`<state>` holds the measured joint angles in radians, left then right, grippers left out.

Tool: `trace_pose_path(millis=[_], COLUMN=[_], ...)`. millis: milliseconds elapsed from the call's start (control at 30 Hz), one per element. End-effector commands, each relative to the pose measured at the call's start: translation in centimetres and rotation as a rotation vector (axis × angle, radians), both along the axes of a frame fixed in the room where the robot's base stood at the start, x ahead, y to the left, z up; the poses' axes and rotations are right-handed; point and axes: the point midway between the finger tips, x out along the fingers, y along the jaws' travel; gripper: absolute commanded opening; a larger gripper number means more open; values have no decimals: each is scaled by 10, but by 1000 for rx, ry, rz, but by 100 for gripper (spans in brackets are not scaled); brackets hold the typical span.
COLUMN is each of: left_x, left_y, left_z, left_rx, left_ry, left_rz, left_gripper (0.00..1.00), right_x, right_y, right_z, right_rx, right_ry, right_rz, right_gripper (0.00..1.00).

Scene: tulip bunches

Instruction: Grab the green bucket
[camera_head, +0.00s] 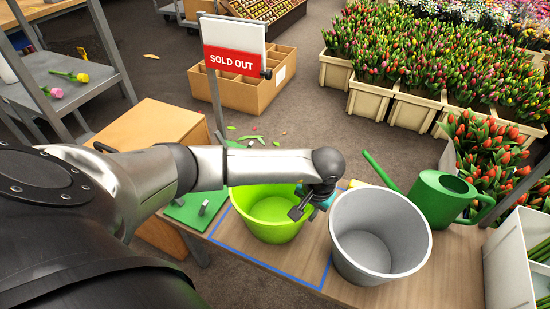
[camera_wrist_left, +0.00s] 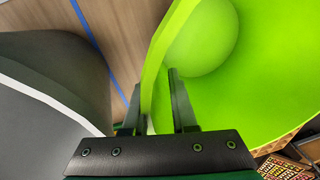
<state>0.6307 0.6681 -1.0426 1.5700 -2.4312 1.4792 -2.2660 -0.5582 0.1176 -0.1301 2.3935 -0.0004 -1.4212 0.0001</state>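The green bucket (camera_head: 268,214) stands upright on the wooden table, inside a blue tape outline. My left gripper (camera_head: 300,208) is at the bucket's right rim, beside the grey bucket. In the left wrist view the bucket (camera_wrist_left: 240,75) fills the right side, and its wall passes between the fingers of my left gripper (camera_wrist_left: 157,100). One finger is inside the bucket and the other is outside. The fingers are apart, with visible gaps to the wall, so the gripper looks open around the rim. My right gripper is not in view.
The grey bucket (camera_head: 380,235) stands close to the right, and it also shows in the left wrist view (camera_wrist_left: 50,85). A green watering can (camera_head: 440,195) is behind it. A white crate (camera_head: 510,265) is at far right. A "SOLD OUT" sign (camera_head: 233,60) rises behind my arm.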

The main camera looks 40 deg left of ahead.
Motion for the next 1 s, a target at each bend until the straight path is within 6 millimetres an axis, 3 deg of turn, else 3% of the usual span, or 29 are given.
trace_pose_path(millis=[33, 200, 1000], left_x=[0, 0, 0], left_y=[0, 0, -2], left_z=[0, 0, 3], left_rx=[0, 0, -7], left_ry=[0, 0, 0], left_rz=[0, 0, -3], left_gripper=[19, 0, 0], right_x=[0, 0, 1], right_y=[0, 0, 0], right_z=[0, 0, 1], right_rx=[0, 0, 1], right_ry=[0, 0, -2], right_rz=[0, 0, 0], right_gripper=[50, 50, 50])
